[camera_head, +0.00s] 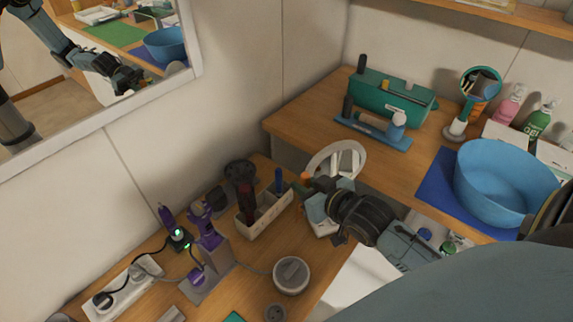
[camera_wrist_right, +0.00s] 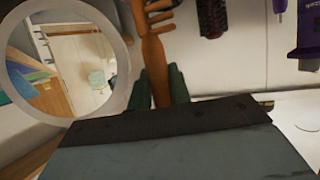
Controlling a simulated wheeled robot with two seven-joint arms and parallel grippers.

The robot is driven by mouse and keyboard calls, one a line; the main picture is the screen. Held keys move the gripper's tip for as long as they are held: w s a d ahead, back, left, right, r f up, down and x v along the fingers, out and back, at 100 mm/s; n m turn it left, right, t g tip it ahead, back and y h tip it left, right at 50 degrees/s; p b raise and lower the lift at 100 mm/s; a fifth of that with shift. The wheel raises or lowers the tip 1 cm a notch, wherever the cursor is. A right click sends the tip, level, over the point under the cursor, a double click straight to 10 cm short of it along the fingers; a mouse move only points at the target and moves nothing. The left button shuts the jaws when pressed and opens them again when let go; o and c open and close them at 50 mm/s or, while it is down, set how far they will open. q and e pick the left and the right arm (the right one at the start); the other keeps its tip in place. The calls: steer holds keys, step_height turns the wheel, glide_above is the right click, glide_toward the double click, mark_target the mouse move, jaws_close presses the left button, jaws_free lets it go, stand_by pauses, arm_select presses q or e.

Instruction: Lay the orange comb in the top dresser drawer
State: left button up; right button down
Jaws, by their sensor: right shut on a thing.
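My right gripper (camera_head: 314,190) is shut on the orange comb (camera_head: 305,177), and only a small orange bit of the comb shows in the head view. In the right wrist view the comb (camera_wrist_right: 155,62) stands up between the two dark green fingers (camera_wrist_right: 164,88), with its toothed end at the top edge. The gripper is beside the round white-framed mirror (camera_head: 313,164), above the gap between the two wooden tops. I cannot clearly make out the top dresser drawer. My left gripper is not directly in view.
A pale divided holder (camera_head: 262,216) with brushes stands left of the gripper. A grey round container (camera_head: 291,276) and a power strip (camera_head: 127,291) are on the near counter. A blue bowl (camera_head: 502,187) and a teal box (camera_head: 394,97) stand on the right-hand counter.

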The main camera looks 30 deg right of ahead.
steer(key=s+d+f, duration=0.3)
steer(key=s, duration=0.6)
steer(key=s+d+f+p, duration=0.1)
steer(key=s+d+f, duration=0.1)
steer(key=s, duration=0.7)
steer(key=s+d+f, duration=0.3)
steer(key=s+f, duration=0.2)
steer(key=s, duration=0.5)
steer(key=shift+d, duration=0.3)
steer(key=shift+w, duration=0.1)
steer(key=shift+w+p, duration=0.6)
steer(key=shift+w, duration=0.2)
steer(key=shift+f, duration=0.1)
